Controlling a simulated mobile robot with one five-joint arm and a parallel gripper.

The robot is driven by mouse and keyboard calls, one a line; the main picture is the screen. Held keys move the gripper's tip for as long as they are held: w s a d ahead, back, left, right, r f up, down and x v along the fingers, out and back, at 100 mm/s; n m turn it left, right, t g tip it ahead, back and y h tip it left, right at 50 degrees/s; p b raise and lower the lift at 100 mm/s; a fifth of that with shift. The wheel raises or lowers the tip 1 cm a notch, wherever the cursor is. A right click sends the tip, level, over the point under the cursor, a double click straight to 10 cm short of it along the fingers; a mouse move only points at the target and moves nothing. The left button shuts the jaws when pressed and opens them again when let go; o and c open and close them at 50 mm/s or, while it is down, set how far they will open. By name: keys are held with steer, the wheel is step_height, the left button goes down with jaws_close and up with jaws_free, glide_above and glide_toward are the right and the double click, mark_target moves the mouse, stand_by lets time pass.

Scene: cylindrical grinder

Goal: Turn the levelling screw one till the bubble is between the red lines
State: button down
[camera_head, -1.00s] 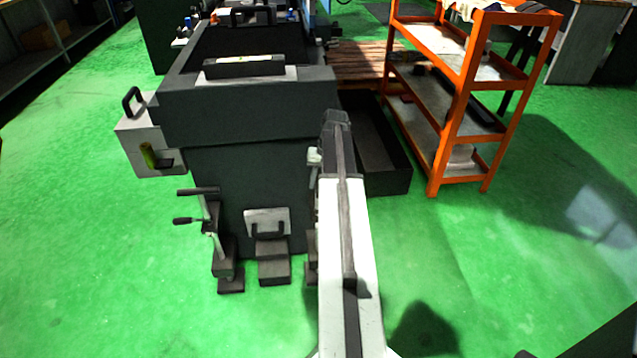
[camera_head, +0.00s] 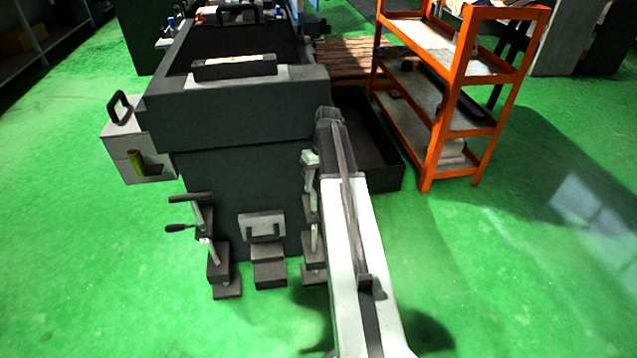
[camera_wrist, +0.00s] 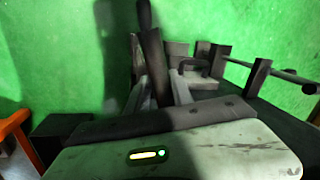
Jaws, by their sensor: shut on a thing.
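My gripper (camera_wrist: 160,97) shows in the wrist view, its pale fingers shut around a dark upright handle (camera_wrist: 152,52), which appears to belong to the right-hand levelling screw. In the head view my arm covers the hand, and the right levelling screw (camera_head: 311,180) shows partly, just left of my arm. The left levelling screw (camera_head: 204,230), with dark crossbars, stands free at the machine's left foot. The spirit level (camera_head: 235,68) is a dark bar on the pale plate atop the machine. Its window has a small yellowish spot; bubble and red lines are too small to read.
The dark grinder base (camera_head: 240,190) fills the middle, with a grey box (camera_head: 120,150) on its left side. A black tray (camera_head: 385,175) and an orange shelf rack (camera_head: 430,170) stand to the right of my arm. The green floor is clear in front and left.

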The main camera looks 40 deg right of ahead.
steer(key=c, duration=1.1)
jaws_free()
steer(key=shift+s+d, duration=0.1)
steer(key=shift+d, duration=0.1)
steer(key=shift+a, duration=0.15)
steer(key=shift+r+p, duration=0.55)
steer(key=p+v, duration=0.6)
steer(key=shift+r+p, duration=0.3)
steer(key=shift+r, duration=0.05)
